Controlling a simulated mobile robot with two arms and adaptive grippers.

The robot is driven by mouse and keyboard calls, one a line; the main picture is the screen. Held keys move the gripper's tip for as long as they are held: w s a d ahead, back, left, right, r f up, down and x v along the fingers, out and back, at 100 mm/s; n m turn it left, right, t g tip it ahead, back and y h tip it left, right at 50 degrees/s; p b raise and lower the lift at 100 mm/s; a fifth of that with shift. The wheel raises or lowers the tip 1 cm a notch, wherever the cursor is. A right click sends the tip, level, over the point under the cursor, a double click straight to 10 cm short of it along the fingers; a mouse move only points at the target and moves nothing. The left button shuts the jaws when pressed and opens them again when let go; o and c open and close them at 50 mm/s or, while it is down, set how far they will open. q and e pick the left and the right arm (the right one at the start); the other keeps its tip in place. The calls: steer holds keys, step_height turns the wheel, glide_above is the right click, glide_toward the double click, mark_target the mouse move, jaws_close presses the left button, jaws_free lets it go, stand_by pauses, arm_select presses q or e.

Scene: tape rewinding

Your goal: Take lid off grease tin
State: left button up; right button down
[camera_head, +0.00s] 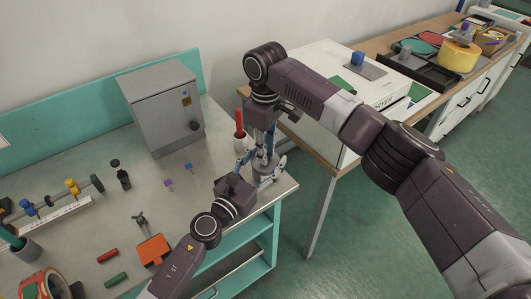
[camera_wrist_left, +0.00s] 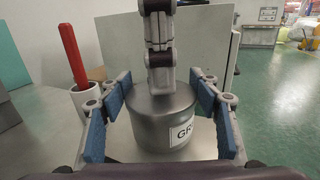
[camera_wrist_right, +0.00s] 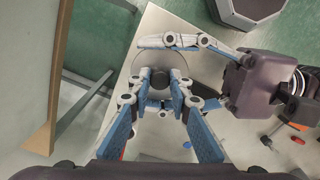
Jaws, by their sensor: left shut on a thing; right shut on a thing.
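The grey metal grease tin (camera_wrist_left: 165,133), with a white label partly reading "GR", stands upright near the bench's right corner. It also shows in the head view (camera_head: 261,166), partly covered by my grippers. My left gripper (camera_wrist_left: 162,85) is shut on the tin's body from the side, one blue-padded finger on each side. My right gripper (camera_wrist_right: 160,80) comes from above and is shut on the dark knob at the centre of the round lid (camera_wrist_right: 173,61). The lid looks seated on the tin; no gap shows. The knob is mostly hidden by the right fingers.
A holder with a red-handled tool (camera_head: 239,125) stands close left of the tin. A grey cabinet (camera_head: 165,110) is at the back of the bench. An orange-and-black object (camera_head: 154,250) and small cylinders lie at the front left. Open floor lies beyond the bench's right edge.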

arm_select(q)
steer(key=shift+s+a+f, duration=0.1)
steer(key=shift+a+f, duration=0.05)
steer(key=shift+f, duration=0.35)
steer(key=shift+s+a+f, duration=0.1)
steer(key=shift+f, duration=0.4)
arm_select(e)
steer(key=shift+a+r, duration=0.35)
steer(key=shift+r, duration=0.25)
arm_select(q)
steer(key=shift+d, duration=0.1)
arm_select(e)
steer(key=shift+r+g, duration=0.2)
steer(key=shift+g, duration=0.1)
arm_select(q)
steer(key=shift+r, duration=0.1)
arm_select(e)
steer(key=shift+s+r+g+y, duration=0.1)
steer(key=shift+g+y, duration=0.3)
arm_select(q)
steer(key=shift+r, duration=0.15)
arm_select(e)
steer(key=shift+d, duration=0.15)
arm_select(q)
steer(key=shift+r, duration=0.1)
arm_select(e)
steer(key=shift+r+t, duration=0.15)
steer(key=shift+t, duration=0.25)
